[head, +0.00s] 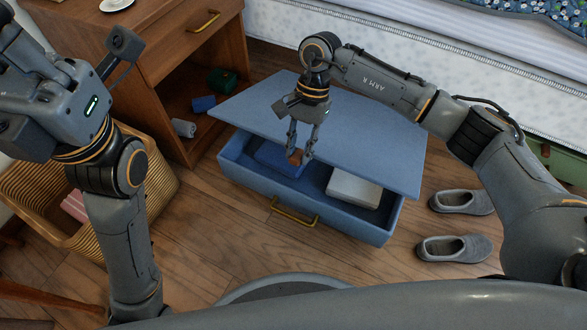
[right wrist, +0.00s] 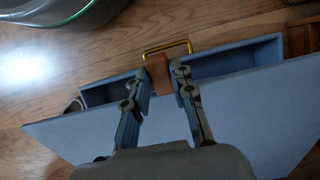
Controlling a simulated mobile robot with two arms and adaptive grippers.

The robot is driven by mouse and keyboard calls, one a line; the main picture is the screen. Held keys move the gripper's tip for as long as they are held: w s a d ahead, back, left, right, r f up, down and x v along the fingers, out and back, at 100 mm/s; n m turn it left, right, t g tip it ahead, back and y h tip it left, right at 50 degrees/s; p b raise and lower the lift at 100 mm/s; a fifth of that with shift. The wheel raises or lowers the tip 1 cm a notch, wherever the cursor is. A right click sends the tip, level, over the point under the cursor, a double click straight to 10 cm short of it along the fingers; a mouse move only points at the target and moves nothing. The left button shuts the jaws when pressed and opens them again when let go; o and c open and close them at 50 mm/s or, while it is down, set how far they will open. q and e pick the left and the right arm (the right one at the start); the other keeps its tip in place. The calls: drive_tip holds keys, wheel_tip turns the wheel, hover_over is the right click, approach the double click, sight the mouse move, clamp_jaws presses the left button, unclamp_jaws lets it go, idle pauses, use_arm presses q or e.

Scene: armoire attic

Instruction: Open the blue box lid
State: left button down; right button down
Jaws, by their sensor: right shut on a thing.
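The blue box (head: 345,225) stands on the wooden floor, with a brass handle (head: 294,217) on its front. Its blue lid (head: 350,140) is partly raised, leaving the front of the inside uncovered. A blue item (head: 275,158) and a pale grey item (head: 354,188) lie inside. My right gripper (head: 302,152) is shut on a brown tab (head: 295,158) at the lid's front edge. The right wrist view also shows the gripper (right wrist: 168,80) at the tab (right wrist: 157,70). My left gripper (head: 50,105) is raised at the upper left, away from the box; its jaws cannot be made out.
A wooden cabinet (head: 165,60) with an open lower shelf stands behind on the left. A wicker basket (head: 150,190) is beside it. Two grey slippers (head: 454,248) lie right of the box. A bed (head: 450,60) is behind. Floor in front of the box is clear.

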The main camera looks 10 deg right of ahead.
drive_tip(key=w+d+r+g+y, duration=0.1)
drive_tip(key=w+r, duration=0.1)
drive_tip(key=r, duration=0.3)
drive_tip(key=w+d+r+g, duration=0.1)
drive_tip(key=w+d+r, duration=0.1)
drive_tip(key=r, duration=0.3)
drive_tip(key=shift+w+d+y+p, duration=0.3)
drive_tip(key=shift+w+y+p, duration=0.1)
drive_tip(key=shift+w, duration=0.1)
drive_tip(key=c, duration=1.1)
unclamp_jaws()
drive_tip(key=v, duration=1.2)
drive_tip(key=shift+w, duration=0.15)
drive_tip(key=shift+f, duration=0.1)
